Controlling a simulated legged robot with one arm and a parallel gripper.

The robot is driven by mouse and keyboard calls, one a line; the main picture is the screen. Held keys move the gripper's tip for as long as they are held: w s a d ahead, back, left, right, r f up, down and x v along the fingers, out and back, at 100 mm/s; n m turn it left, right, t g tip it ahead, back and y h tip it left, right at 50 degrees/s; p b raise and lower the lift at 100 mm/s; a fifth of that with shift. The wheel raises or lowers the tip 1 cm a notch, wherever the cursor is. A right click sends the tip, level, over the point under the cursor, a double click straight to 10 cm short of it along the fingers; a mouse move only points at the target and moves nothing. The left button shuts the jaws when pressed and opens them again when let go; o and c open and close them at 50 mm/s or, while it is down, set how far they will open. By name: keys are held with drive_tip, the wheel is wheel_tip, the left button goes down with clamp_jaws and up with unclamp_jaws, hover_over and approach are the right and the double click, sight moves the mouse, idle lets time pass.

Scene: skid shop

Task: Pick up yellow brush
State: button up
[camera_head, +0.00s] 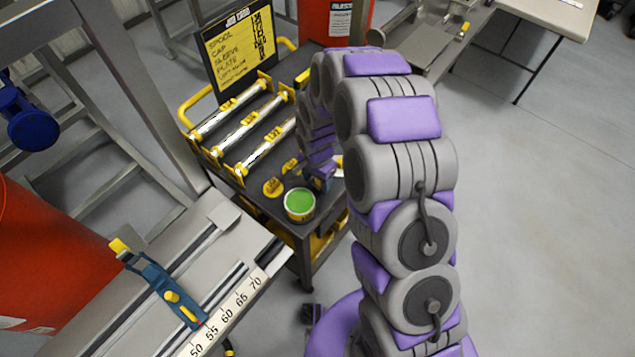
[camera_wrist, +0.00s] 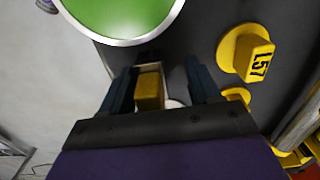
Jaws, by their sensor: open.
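My gripper (camera_wrist: 160,82) is open, low over the dark top of a cart (camera_head: 262,203). In the wrist view, a small yellow block (camera_wrist: 148,90) with a pale edge shows between the two dark blue fingers, nearer the left one. It looks like part of the yellow brush, but the rest of it is hidden by my gripper. A white rounded bit (camera_wrist: 173,103) shows beside it. In the head view, my gripper (camera_head: 322,178) is just right of the green can, and I cannot make out the brush there.
An open can of green paint (camera_head: 300,203) stands close to my gripper. Yellow caps (camera_head: 273,187) and a rack of metal rollers (camera_head: 245,127) are on the cart, with a sign (camera_head: 236,48) behind. A measuring bench (camera_head: 205,215) stands at left.

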drive_tip(key=shift+d+r, duration=0.1)
drive_tip(key=shift+d, duration=0.5)
drive_tip(key=shift+c, duration=0.5)
drive_tip(key=shift+d, duration=0.4)
drive_tip(key=shift+c, duration=1.4)
drive_tip(key=shift+a, duration=0.8)
drive_tip(key=c, duration=0.8)
drive_tip(key=shift+d, duration=0.4)
clamp_jaws()
drive_tip(key=shift+d+r, duration=0.1)
drive_tip(key=shift+r, duration=0.3)
drive_tip(key=r, duration=0.1)
drive_tip(key=r+p, duration=0.1)
drive_tip(key=r, duration=0.1)
drive_tip(key=shift+a, duration=0.25)
drive_tip(key=s+d+r+p, duration=0.1)
drive_tip(key=s+d+p, duration=0.1)
drive_tip(key=s+d, duration=0.8)
drive_tip(key=d, duration=0.2)
drive_tip(key=shift+d+p, duration=0.3)
drive_tip(key=shift+p, duration=0.1)
drive_tip(key=shift+r, duration=0.1)
